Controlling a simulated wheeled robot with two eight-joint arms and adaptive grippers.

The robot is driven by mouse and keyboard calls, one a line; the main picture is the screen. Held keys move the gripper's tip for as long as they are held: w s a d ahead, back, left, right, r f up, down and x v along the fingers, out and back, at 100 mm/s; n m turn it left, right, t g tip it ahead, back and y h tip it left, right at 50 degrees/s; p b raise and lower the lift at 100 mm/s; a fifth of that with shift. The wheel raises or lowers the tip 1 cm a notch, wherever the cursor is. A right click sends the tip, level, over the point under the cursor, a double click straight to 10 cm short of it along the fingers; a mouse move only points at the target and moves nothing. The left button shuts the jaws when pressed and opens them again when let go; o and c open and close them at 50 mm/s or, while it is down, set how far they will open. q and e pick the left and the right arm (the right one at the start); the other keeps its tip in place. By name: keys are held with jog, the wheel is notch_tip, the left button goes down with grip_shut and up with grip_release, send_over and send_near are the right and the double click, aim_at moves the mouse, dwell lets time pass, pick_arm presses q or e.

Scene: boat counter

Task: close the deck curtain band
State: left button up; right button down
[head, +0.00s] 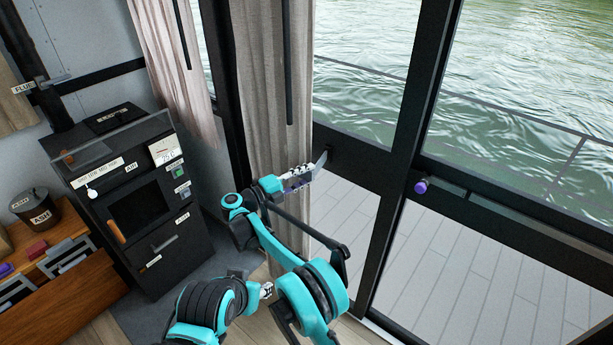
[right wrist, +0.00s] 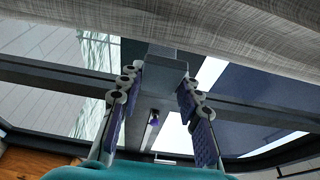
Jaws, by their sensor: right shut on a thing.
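A beige curtain (head: 264,85) hangs gathered beside the glass door, with a dark rod down its front; its cloth also crosses the top of the right wrist view (right wrist: 235,25). My right gripper (head: 300,175) is in front of the curtain's right edge, near the door's dark crossbar. In the right wrist view its fingers (right wrist: 160,90) are shut on a grey block-like piece (right wrist: 167,60) at the tips. I cannot tell whether this piece is the curtain band. My left gripper (head: 266,290) shows low in the head view, partly hidden by my right arm; its jaw state is unclear.
The glass door frame (head: 405,160) with a purple knob (head: 421,187) stands on the right, with deck and water beyond. A black machine (head: 135,205) and a wooden shelf (head: 50,260) stand left. A pink curtain (head: 178,75) hangs behind the machine.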

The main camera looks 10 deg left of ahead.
pick_arm(q)
jog(key=shift+w+a, duration=0.1)
jog(key=shift+a, duration=0.2)
pick_arm(e)
jog(key=shift+w+a+r, duration=0.2)
jog(key=shift+w, duration=0.2)
jog(key=c, duration=1.1)
grip_release()
jog(key=shift+o, duration=0.3)
jog(key=shift+w+d+f, duration=0.15)
pick_arm(q)
jog(key=shift+w, duration=0.25)
